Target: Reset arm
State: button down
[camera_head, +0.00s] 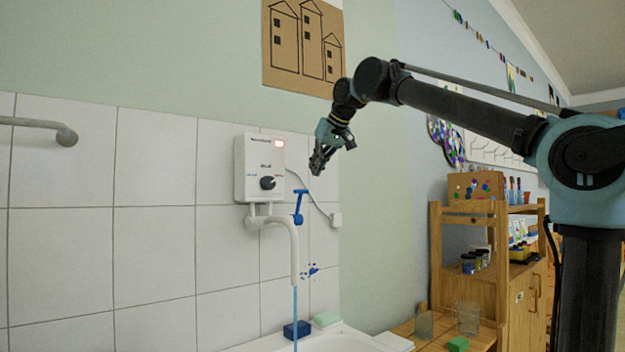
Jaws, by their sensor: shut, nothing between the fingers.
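My gripper (318,162) hangs from my arm near the middle of the camera view, pointing down and to the left. It is shut and holds nothing. It shows in front of the wall, just right of the white water heater (264,168). The heater has a lit red light and a dark knob. A blue lever (299,205) stands above the white spout (292,245), and a thin blue stream (295,310) runs down from the spout.
A wooden shelf unit (435,255) and clear cups (467,318) stand at right. A grey rail (40,124) is at left.

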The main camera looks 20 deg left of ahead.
jog(key=d+f+m+h, duration=0.2)
jog(key=d+f, duration=1)
jog(key=d, duration=0.3)
jog(key=d+f+m+h, duration=0.2)
jog(key=d+f, duration=1.1)
jog(key=d, duration=0.3)
jog(key=s+d+f+m+g+h, duration=0.1)
jog(key=s+d+f, duration=0.5)
jog(key=f, duration=0.5)
jog(key=s+d+f+m+g+h, duration=0.1)
jog(key=s+d+f, duration=0.5)
jog(key=f, duration=0.6)
jog(key=s+d+f+m+g, duration=0.1)
jog(key=s+d+f+m, duration=0.2)
jog(key=s+d+f, duration=0.4)
notch_tip(320, 180, down, 5)
jog(key=shift+s+r+h, duration=0.1)
jog(key=shift+s+h, duration=0.25)
jog(key=shift+h, duration=0.05)
